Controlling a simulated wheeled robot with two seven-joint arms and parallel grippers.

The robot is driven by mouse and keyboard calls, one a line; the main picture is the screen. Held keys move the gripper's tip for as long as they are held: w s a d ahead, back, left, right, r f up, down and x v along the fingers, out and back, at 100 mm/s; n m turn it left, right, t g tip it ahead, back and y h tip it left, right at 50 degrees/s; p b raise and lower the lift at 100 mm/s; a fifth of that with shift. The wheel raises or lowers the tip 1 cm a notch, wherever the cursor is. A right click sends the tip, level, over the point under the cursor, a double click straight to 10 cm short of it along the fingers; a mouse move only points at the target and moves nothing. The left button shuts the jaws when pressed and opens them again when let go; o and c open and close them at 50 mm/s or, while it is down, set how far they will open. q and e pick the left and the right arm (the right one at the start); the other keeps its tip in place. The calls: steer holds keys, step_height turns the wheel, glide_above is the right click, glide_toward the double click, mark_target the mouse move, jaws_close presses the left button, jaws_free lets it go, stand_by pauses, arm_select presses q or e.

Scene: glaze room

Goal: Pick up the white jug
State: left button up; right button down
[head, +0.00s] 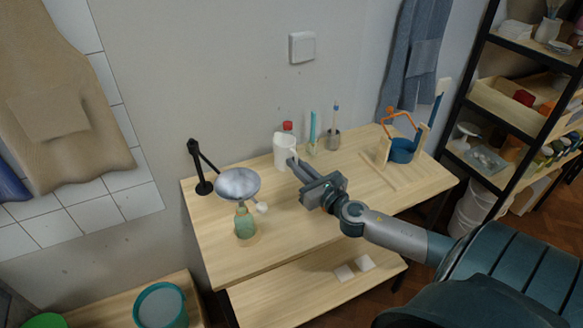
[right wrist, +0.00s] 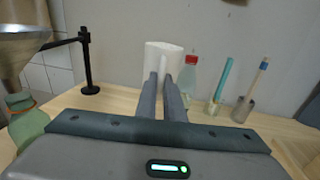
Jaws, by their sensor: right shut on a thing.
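The white jug (head: 284,152) stands upright on the wooden table in the head view, toward the wall. My right gripper (head: 292,162) reaches it from the front right, with its fingertips at the jug's near side. In the right wrist view the two fingers (right wrist: 167,82) are shut on a narrow upright part of the white jug (right wrist: 163,53), which looks like its handle. The fingers hide part of the jug's lower body. I cannot tell whether its base touches the table. My left gripper does not show.
A bottle with a red cap (right wrist: 188,74) stands close behind the jug on its right. A metal funnel bowl (head: 237,184) over a green bottle (head: 244,223) and a black stand (head: 200,178) are to the left. Cups with tools (head: 333,138) stand right. The table's front (head: 300,235) is clear.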

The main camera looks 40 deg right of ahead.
steer(key=shift+s+d+r, duration=0.2)
steer(key=shift+s+r, duration=0.05)
steer(key=shift+s, duration=0.05)
steer(key=shift+s, duration=0.1)
stand_by(1.9)
